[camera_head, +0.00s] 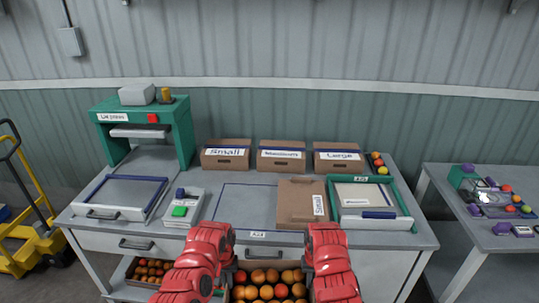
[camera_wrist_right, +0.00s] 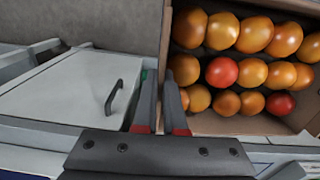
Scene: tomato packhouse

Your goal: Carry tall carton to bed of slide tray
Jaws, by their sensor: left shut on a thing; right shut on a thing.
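The tall carton (camera_head: 228,294) is an open brown box filled with orange and red tomatoes, at the bottom middle of the head view, in front of the bench. My left gripper (camera_head: 232,264) is shut on its left side wall, and my right gripper (camera_head: 308,264) is shut on its right side wall. In the right wrist view the fingers (camera_wrist_right: 164,110) straddle the carton's wall (camera_wrist_right: 166,45), with tomatoes to the right. The carton's lower part is hidden. The slide tray (camera_head: 122,197), with a blue rim and a front handle, lies on the bench at left, before the green press (camera_head: 143,123).
Cartons labelled Small (camera_head: 226,155), Medium (camera_head: 281,157) and Large (camera_head: 337,157) line the bench back. A brown carton (camera_head: 295,203) lies beside a green-framed tray (camera_head: 408,217). A green-button box (camera_head: 181,209) stands right of the slide tray. A blue-outlined bench area (camera_head: 245,209) is clear.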

